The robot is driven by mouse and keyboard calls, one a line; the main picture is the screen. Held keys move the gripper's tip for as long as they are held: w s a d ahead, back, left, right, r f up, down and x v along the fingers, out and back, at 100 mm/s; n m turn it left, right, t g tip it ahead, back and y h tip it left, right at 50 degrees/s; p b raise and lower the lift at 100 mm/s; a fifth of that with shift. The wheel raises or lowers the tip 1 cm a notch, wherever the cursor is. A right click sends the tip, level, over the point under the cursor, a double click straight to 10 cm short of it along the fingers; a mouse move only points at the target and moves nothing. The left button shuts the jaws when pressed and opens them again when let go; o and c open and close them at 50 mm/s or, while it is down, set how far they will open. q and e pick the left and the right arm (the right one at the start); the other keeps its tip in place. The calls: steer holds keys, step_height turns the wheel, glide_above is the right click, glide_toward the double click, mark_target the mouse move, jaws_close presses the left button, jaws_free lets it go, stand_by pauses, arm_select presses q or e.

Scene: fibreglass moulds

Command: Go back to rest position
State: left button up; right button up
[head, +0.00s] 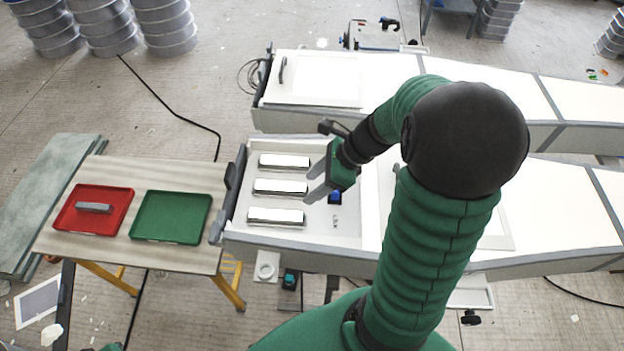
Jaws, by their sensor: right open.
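My right arm rises from the bottom of the head view and bends left, over the near white mould table (345,229). Its gripper (312,188) is open, with grey fingers pointing left and nothing seen between them. The fingertips are close to the right ends of white-topped bars in the mould: a far bar (284,161), a middle bar (280,187) and a near bar (276,216). I cannot tell the gripper's height above the mould floor. A small blue item (335,197) shows beside the gripper. My left gripper is not in view.
A wooden table (100,255) at left holds a red tray (70,222) with a grey bar (94,208) in it, and an empty green tray (171,217). A second long white table (390,95) runs behind the near one. Black cables cross the floor.

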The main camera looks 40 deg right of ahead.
steer(key=a+f+n+g, duration=0.1)
steer(key=a+n, duration=0.1)
steer(key=n, duration=0.2)
steer(key=s+a+f+n+g+h, duration=0.1)
steer(key=a+n, duration=0.1)
steer(key=n, duration=0.2)
steer(key=a+f+n+g, duration=0.1)
steer(key=a+f+n, duration=0.1)
steer(key=a+n, duration=0.1)
steer(key=shift+s+n+h, duration=0.4)
steer(key=a+n, duration=0.1)
steer(key=n, duration=0.1)
steer(key=a+n+h, duration=0.1)
steer(key=n, duration=0.1)
steer(key=a+f+n, duration=0.1)
steer(key=n, duration=0.1)
steer(key=shift+s+f+n, duration=0.1)
steer(key=shift+n, duration=0.3)
steer(key=shift+w+a+f+n+t+h, duration=0.1)
steer(key=shift+a+n+h, duration=0.15)
steer(key=shift+a+n, duration=0.9)
steer(key=shift+w+a+f+n+t+h, duration=0.1)
steer(key=shift+w+a+n+h, duration=0.15)
steer(key=shift+n, duration=1.65)
steer(key=shift+a+f+n+t+h, duration=0.1)
steer(key=shift+a+n+h, duration=0.4)
steer(key=shift+n, duration=1.05)
steer(key=shift+a+r, duration=0.1)
steer(key=shift+a, duration=0.3)
